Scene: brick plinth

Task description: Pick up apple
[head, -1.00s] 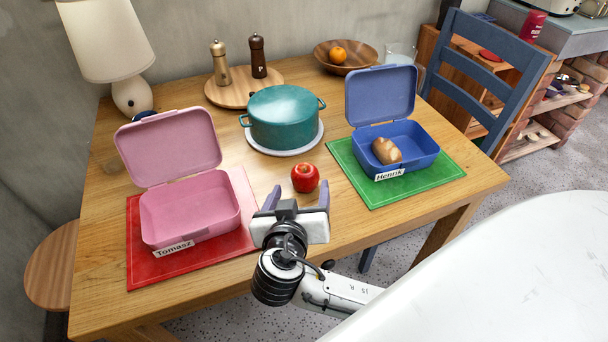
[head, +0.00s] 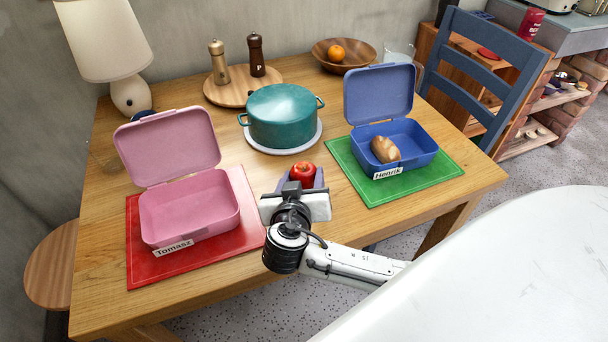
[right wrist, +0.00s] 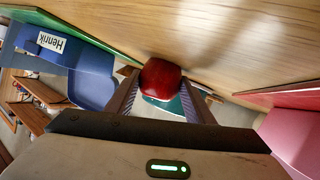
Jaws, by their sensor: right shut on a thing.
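The red apple (head: 303,173) is between the fingers of my right gripper (head: 301,180), over the wooden table between the two lunchboxes. In the right wrist view the apple (right wrist: 161,78) sits between the two fingertips (right wrist: 160,88), and the fingers are shut on it. I cannot tell whether the apple is clear of the table or still touching it. The gripper body hides the apple's lower part in the head view. My left gripper is not in view.
An open pink lunchbox (head: 190,215) stands on a red mat (head: 250,224) at left. An open blue lunchbox (head: 421,148) holding a bread roll (head: 384,149) stands on a green mat (head: 400,192) at right. A teal pot (head: 282,117) stands behind the apple.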

